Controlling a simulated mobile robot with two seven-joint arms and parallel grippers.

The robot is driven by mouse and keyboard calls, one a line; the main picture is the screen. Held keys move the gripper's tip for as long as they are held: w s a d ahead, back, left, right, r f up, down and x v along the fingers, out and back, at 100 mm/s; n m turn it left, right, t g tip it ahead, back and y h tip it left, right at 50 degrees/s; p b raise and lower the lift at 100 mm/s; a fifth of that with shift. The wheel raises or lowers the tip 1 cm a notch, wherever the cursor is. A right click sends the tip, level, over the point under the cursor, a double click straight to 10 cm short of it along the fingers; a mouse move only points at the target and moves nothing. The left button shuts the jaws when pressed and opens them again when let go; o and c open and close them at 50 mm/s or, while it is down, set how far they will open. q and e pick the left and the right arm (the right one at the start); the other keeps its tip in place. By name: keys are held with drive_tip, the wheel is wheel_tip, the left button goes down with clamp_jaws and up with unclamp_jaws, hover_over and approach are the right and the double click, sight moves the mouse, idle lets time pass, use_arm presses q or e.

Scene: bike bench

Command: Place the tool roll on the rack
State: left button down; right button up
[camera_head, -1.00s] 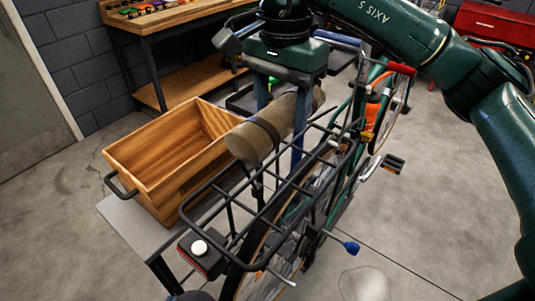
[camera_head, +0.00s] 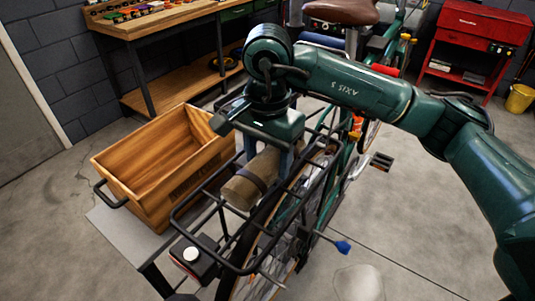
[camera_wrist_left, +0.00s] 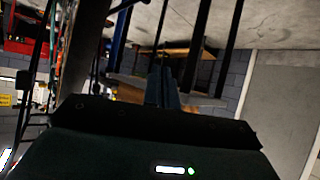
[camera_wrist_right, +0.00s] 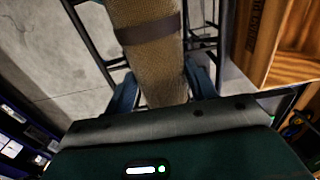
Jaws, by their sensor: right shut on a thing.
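The tool roll (camera_head: 240,190) is a brown-tan cylinder with a dark strap. My right gripper (camera_head: 271,160) is shut on it from above. The right wrist view shows the roll (camera_wrist_right: 155,65) between the blue fingers (camera_wrist_right: 163,90). The rack (camera_head: 178,228) is a black tube frame over the bike's rear wheel. The roll lies lengthwise over the rack, low within its outline; I cannot tell whether it touches the bars. My left gripper shows in the left wrist view with its blue fingers (camera_wrist_left: 166,88) together and nothing seen between them. Its fingers are not visible in the head view.
An open wooden crate (camera_head: 150,190) stands on a grey stand (camera_head: 120,235) left of the rack. A red tail light box (camera_head: 195,262) sits at the rack's end. A workbench (camera_head: 150,22) is behind, and a red tool cabinet (camera_head: 480,30) at far right.

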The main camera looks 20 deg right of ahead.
sight(267, 156)
drive_tip(key=shift+f+b, duration=0.25)
drive_tip(key=shift+b, duration=0.1)
drive_tip(key=o, duration=1.2)
drive_tip(key=shift+r, duration=0.15)
wheel_tip(267, 156, up, 12)
drive_tip(key=shift+r+p, duration=0.15)
drive_tip(key=shift+p, duration=0.15)
